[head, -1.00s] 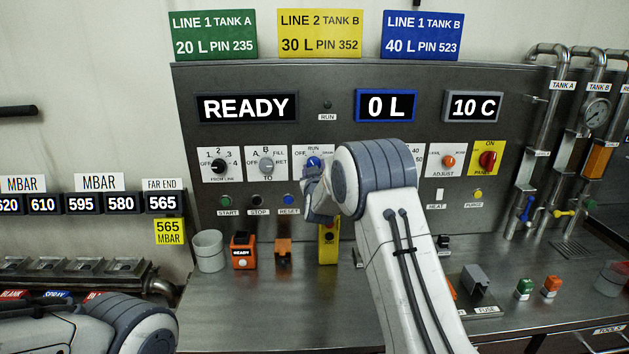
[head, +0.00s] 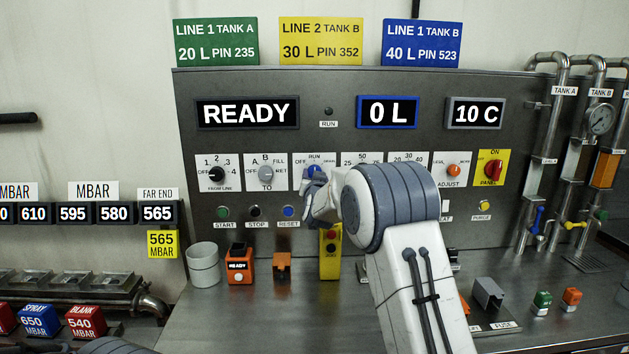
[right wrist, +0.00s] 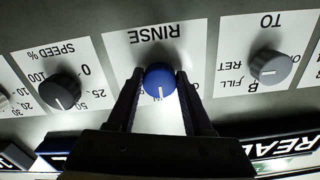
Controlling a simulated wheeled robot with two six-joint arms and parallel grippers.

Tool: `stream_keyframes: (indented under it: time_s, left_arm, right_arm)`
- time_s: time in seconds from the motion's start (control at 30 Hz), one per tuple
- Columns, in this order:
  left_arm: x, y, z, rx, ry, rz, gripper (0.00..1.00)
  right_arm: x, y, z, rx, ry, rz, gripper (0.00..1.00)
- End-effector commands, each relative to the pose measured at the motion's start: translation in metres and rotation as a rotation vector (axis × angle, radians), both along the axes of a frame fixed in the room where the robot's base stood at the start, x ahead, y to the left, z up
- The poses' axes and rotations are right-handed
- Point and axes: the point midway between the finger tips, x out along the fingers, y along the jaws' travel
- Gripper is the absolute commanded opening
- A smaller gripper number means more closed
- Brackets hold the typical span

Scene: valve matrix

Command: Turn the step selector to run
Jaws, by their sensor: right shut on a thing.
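The step selector is a blue knob (head: 313,171) on a white label plate in the middle row of the panel, with RUN printed above it in the head view. In the right wrist view, which sees the panel upside down, the blue knob (right wrist: 159,80) sits between the fingers of my right gripper (right wrist: 160,92), which is shut on it. Its white pointer line points down in that view, toward the top of the panel. My right gripper (head: 318,190) partly covers the knob in the head view. My left gripper is out of view.
The grey TO knob (right wrist: 270,66) and the black SPEED knob (right wrist: 63,92) flank the selector closely. The panel displays (head: 247,112) show READY, 0 L and 10 C. A yellow pendant (head: 330,257) and an orange READY box (head: 239,265) stand below on the bench.

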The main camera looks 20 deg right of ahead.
Motion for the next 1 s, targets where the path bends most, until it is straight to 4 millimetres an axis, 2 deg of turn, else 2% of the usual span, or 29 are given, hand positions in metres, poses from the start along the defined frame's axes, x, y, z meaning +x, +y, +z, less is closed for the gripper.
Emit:
stream_keyframes:
  time_s: [0.3, 0.33, 0.4, 0.77, 0.87, 1.0]
  left_arm:
    - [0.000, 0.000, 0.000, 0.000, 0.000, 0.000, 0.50]
    - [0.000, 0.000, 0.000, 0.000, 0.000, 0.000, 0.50]
    - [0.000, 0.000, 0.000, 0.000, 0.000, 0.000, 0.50]
    - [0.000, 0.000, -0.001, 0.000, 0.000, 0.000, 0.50]
    - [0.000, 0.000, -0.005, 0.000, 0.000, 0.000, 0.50]
    - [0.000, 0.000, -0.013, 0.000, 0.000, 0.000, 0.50]
  right_arm:
    - [0.000, 0.000, -0.001, 0.002, 0.003, 0.001, 0.00]
    - [0.000, 0.000, -0.001, 0.002, 0.003, 0.001, 0.55]
    - [0.000, 0.000, -0.001, 0.001, 0.002, 0.000, 0.81]
    - [-0.002, 0.001, 0.000, 0.000, 0.001, 0.000, 0.81]
    - [-0.010, 0.003, 0.000, 0.000, -0.001, 0.001, 0.81]
    - [-0.032, 0.010, -0.001, 0.000, 0.000, 0.002, 0.81]
